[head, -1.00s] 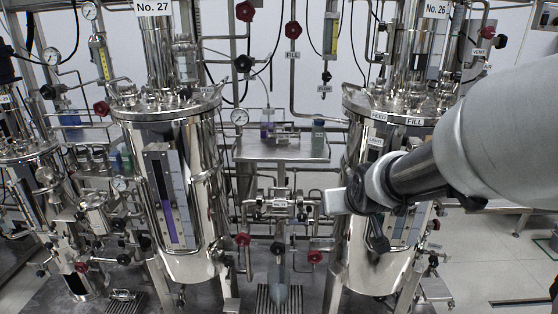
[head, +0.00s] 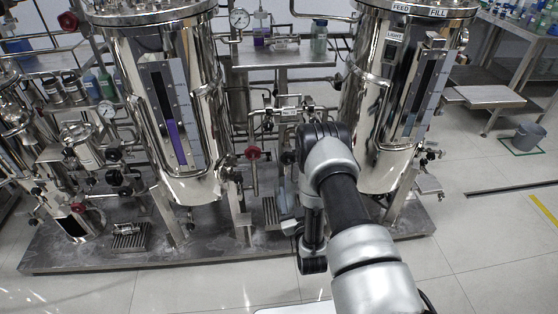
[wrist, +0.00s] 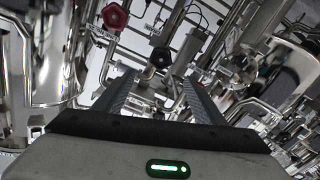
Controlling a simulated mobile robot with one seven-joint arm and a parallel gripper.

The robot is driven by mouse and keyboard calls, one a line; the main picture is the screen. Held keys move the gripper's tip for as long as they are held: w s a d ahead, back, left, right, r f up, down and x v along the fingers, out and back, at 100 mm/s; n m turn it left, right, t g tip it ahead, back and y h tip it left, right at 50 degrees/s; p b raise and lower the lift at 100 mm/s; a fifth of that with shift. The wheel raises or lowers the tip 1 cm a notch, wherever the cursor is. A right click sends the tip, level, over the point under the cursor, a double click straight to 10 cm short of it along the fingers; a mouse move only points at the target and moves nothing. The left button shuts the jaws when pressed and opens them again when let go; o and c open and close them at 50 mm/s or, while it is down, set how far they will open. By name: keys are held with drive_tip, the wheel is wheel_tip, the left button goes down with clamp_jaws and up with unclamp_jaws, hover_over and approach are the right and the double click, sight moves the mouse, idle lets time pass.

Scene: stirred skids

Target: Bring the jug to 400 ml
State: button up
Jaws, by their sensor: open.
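My gripper (wrist: 158,88) is open in the wrist view, its two grey ribbed fingers apart with nothing between them. Pipework and a black valve knob (wrist: 161,57) show beyond the fingertips. In the head view my arm covers the middle and the fingers cannot be made out. I cannot clearly make out the jug or a level in it; a pale bluish shape (head: 285,203) low between the two big vessels, partly behind my arm, may be it. The left steel vessel (head: 205,130) has a sight gauge with a purple column (head: 174,142). The right vessel (head: 370,120) carries FEED and FILL labels.
A red valve knob (wrist: 116,15) is at upper left in the wrist view. Another red knob (head: 253,153) sits beside the left vessel. A steel shelf (head: 280,58) holds small bottles. A grey bucket (head: 527,136) stands at right. The floor in front is clear.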

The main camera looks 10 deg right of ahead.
sight(289, 160)
drive_tip(key=w+b, duration=0.1)
drive_tip(key=w, duration=0.4)
drive_tip(key=w+b, duration=0.1)
drive_tip(key=w, duration=0.5)
drive_tip(key=w+b, duration=0.2)
drive_tip(key=w, duration=0.3)
drive_tip(key=shift+w+f, duration=0.3)
drive_tip(key=c, duration=1)
